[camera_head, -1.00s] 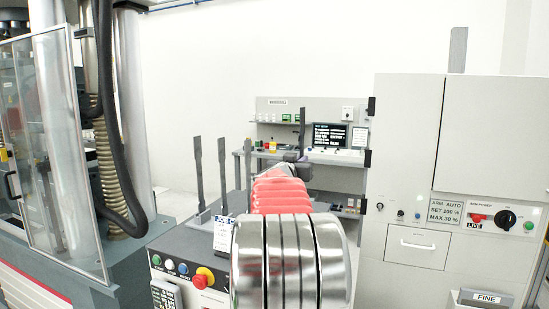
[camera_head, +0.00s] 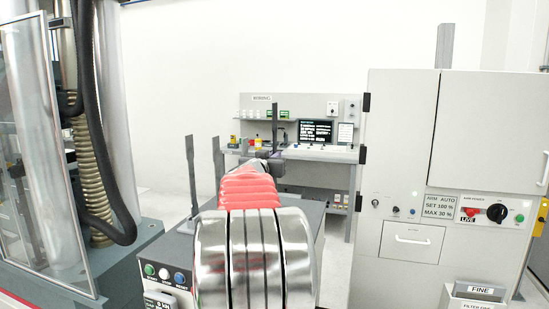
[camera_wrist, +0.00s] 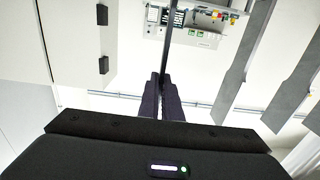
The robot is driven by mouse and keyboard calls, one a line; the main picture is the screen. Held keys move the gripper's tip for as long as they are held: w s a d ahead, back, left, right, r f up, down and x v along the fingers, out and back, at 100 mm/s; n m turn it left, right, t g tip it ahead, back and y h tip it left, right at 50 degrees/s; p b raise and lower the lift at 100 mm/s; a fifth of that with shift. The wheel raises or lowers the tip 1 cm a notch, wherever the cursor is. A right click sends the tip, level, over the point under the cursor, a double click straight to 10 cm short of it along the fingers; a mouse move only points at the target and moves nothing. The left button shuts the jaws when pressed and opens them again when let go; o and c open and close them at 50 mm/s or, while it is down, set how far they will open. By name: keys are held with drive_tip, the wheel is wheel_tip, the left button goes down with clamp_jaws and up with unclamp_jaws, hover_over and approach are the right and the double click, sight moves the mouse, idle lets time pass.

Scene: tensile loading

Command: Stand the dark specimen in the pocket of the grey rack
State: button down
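A dark, thin specimen (camera_head: 275,120) stands upright above my gripper (camera_head: 273,158) in the head view. In the wrist view, the dark strip (camera_wrist: 166,45) runs between the two fingers of my gripper (camera_wrist: 162,98), which are closed on it. Two grey specimens (camera_head: 190,165) (camera_head: 217,160) stand upright left of my arm. Grey specimens also show at the right of the wrist view (camera_wrist: 245,60) (camera_wrist: 303,82). Light grey parts (camera_head: 186,227) show at the foot of the left one, perhaps the rack; no pocket can be made out. My arm hides much of that area.
A grey cabinet (camera_head: 400,150) stands at the right with a grey strip (camera_head: 444,47) above it. A workbench with a monitor (camera_head: 316,132) is at the back. A testing machine with a clear guard (camera_head: 48,150) stands at the left. A button panel (camera_head: 165,272) is front left.

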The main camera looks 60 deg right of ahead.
drive_tip(key=shift+s+r, duration=0.1)
drive_tip(key=shift+s, duration=0.2)
wheel_tip(320, 180, down, 12)
drive_tip(key=shift+r, duration=0.25)
idle(1.9)
idle(0.4)
